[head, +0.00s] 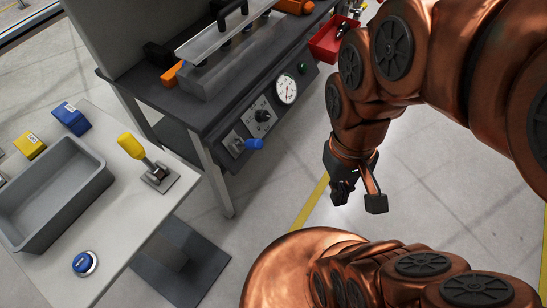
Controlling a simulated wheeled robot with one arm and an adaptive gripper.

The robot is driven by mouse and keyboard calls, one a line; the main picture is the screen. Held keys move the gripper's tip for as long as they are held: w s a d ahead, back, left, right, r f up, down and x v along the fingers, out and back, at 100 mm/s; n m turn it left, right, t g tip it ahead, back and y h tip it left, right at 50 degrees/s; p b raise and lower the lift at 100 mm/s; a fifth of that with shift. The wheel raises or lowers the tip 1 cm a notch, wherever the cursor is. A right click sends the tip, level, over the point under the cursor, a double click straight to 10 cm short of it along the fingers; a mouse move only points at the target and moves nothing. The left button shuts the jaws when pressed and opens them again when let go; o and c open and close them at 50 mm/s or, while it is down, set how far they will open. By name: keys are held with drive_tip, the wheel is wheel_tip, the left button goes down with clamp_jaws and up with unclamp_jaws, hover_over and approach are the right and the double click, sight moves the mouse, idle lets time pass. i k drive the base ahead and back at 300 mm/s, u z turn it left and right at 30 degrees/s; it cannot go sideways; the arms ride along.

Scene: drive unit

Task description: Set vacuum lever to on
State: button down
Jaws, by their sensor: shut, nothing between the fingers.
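A lever with a blue handle (254,144) sticks out from a plate on the front panel of the dark bench, its handle pointing right. A second lever with a yellow handle (131,146) stands tilted to the left on a metal base on the light table. No label that I can read tells which is the vacuum lever. My gripper (359,197) hangs over the floor, right of the bench and well apart from both levers. It is shut and empty.
The panel also has a black knob (262,115), a dial gauge (287,89) and a green button (303,68). The light table (150,215) holds a grey bin (88,155), blue and yellow boxes and a blue button (83,263). Floor is clear between bench and gripper.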

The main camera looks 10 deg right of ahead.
sight(251, 144)
drive_tip(key=k, duration=0.85)
drive_tip(key=u, duration=1.5)
